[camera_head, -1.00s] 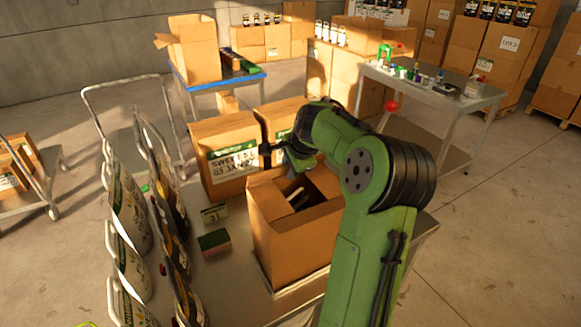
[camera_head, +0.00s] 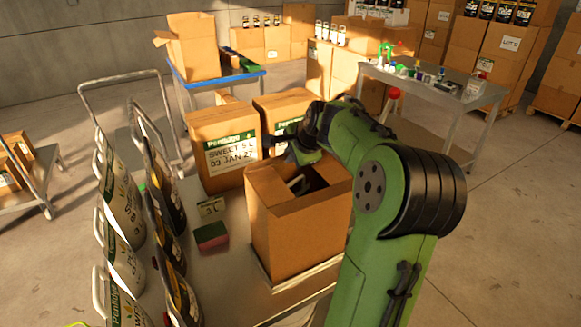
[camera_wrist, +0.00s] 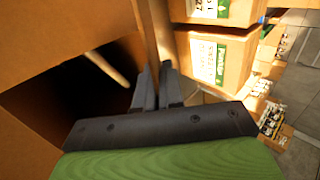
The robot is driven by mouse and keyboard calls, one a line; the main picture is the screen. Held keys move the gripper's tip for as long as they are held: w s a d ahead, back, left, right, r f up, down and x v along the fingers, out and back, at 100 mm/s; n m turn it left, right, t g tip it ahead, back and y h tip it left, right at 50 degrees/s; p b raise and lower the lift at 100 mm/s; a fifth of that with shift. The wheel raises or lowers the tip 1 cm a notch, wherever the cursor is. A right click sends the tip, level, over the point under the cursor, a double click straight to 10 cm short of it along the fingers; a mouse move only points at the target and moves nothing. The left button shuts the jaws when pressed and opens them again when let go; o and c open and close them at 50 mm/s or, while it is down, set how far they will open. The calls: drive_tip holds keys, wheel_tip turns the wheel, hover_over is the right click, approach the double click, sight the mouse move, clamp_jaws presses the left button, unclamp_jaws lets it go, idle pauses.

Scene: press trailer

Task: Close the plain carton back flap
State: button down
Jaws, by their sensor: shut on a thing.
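The plain carton (camera_head: 292,240) stands upright on the metal cart, its top partly open with a dark inside. A pale curved object shows inside it. My gripper (camera_head: 290,146) is at the carton's far top edge, partly hidden by my arm. In the wrist view my gripper's fingers (camera_wrist: 157,80) are closed together on a thin upright cardboard edge, which looks like the back flap (camera_wrist: 149,30). The dark carton opening lies to the left of the fingers. The flap's full outline is hidden in the head view.
Two labelled cartons (camera_head: 222,150) stand close behind the plain carton. A green-and-red block (camera_head: 211,236) and a small card (camera_head: 210,209) lie left of it. A blue-edged table (camera_head: 217,82) stands behind.

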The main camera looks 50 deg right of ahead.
drive_tip(key=t+b, duration=0.1)
drive_tip(key=b, duration=0.2)
drive_tip(key=f+t+h+b, duration=0.1)
drive_tip(key=t+b, duration=0.1)
drive_tip(key=b, duration=0.1)
drive_tip(key=s+t+b, duration=0.1)
drive_tip(key=b, duration=0.2)
drive_tip(key=shift+s+a+f+t+h+b, duration=0.1)
drive_tip(key=shift+a+f+t+h+b, duration=0.1)
drive_tip(key=shift+f+t+h+b, duration=0.15)
drive_tip(key=c, duration=1.3)
unclamp_jaws()
drive_tip(key=shift+c, duration=0.2)
